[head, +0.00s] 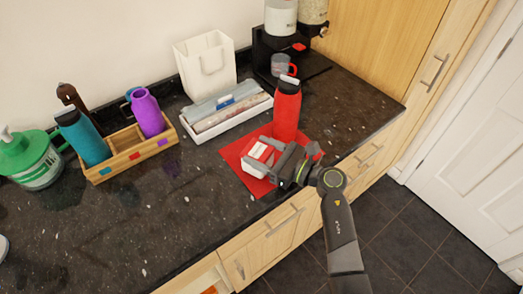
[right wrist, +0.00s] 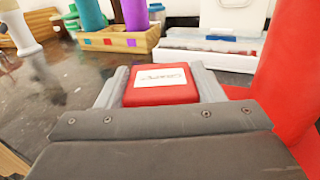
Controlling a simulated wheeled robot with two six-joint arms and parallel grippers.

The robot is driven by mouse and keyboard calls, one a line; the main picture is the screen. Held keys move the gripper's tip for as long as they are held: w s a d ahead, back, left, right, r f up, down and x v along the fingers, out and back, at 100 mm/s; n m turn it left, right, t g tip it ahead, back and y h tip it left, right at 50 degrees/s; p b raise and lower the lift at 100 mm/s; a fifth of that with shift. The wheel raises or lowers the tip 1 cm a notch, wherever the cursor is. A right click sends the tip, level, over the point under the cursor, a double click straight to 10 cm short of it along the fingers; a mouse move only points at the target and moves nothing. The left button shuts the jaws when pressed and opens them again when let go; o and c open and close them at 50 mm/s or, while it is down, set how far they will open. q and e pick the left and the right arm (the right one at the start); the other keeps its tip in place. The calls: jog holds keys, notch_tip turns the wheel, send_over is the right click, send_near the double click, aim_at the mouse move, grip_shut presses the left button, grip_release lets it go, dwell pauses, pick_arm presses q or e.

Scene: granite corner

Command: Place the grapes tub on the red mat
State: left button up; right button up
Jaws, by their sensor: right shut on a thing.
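The grapes tub (head: 260,155) is a small white tub with a red lid. In the right wrist view the tub's lid (right wrist: 162,86) carries a white label, and a grey finger lies along each side. My right gripper (head: 264,158) is shut on the tub. The red mat (head: 258,187) lies on the dark counter, with the tub over its left part. I cannot tell whether the tub touches the mat. My left gripper is not in view.
A red bottle (head: 287,108) stands at the mat's back, close to my right gripper. A white tray (head: 232,119) with boxes lies behind, and a wooden crate (head: 130,154) with bottles stands left.

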jog(key=shift+f, duration=0.15)
jog(key=o, duration=1.2)
jog(key=shift+r, duration=0.2)
jog(key=b+v, duration=0.3)
jog(key=v, duration=0.9)
jog(key=shift+w+d, duration=0.1)
